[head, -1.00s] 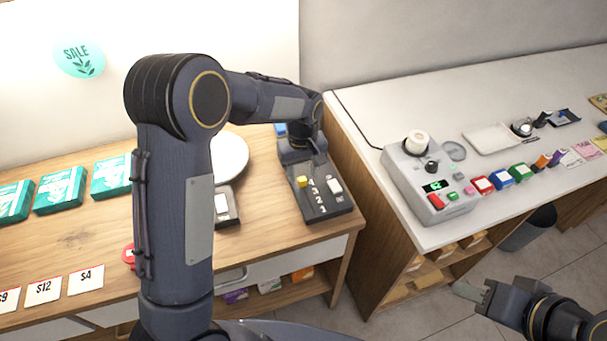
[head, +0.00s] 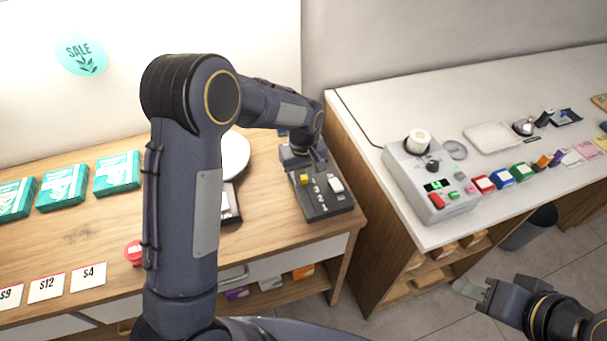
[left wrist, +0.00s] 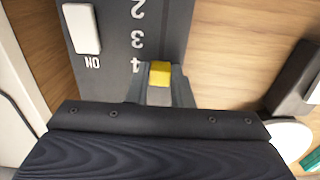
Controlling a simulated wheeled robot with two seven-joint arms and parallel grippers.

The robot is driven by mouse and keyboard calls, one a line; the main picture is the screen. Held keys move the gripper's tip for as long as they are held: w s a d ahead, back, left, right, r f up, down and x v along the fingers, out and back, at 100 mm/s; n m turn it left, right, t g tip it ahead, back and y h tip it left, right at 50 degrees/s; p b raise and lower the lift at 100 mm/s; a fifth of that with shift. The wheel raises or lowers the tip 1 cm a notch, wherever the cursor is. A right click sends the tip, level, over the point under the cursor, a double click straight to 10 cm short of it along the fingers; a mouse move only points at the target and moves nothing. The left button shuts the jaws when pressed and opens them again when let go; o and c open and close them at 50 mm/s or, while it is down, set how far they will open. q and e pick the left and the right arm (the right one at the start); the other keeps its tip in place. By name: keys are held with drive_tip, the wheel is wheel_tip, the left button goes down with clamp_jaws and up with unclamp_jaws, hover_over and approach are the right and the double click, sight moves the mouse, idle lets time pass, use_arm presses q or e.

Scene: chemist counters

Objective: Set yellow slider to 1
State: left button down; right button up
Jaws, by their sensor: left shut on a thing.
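The yellow slider (head: 304,179) is a small block on a dark control box (head: 322,213) on the wooden counter. In the left wrist view the yellow slider (left wrist: 160,73) sits beside the printed 4, with 3 and 2 further along the box and the 1 out of view. My left gripper (left wrist: 161,91) has its fingers around the slider and is shut on it. In the head view my left gripper (head: 312,158) is at the box's far end, partly hidden by its wrist. My right gripper (head: 483,297) is over the floor at the lower right, far from the box; its jaw opening is unclear.
A white switch (head: 335,184) marked ON in the wrist view is on the same box. A white round plate (head: 235,153) and a small dark device (head: 228,206) stand left of the box. A grey machine (head: 425,192) stands on the white counter to the right.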

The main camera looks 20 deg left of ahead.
sight(316, 212)
use_arm(q)
drive_tip(key=shift+s+d, duration=0.3)
drive_tip(key=shift+s, duration=0.05)
drive_tip(key=s+d, duration=0.1)
drive_tip(key=s, duration=0.1)
drive_tip(key=s+d+b, duration=0.1)
drive_tip(key=s, duration=0.1)
drive_tip(key=s+d+b, duration=0.1)
drive_tip(key=s+d, duration=0.1)
drive_tip(key=shift+s+d, duration=0.35)
drive_tip(key=shift+s, duration=0.15)
drive_tip(key=c, duration=1.3)
unclamp_jaws()
drive_tip(key=shift+s, duration=0.1)
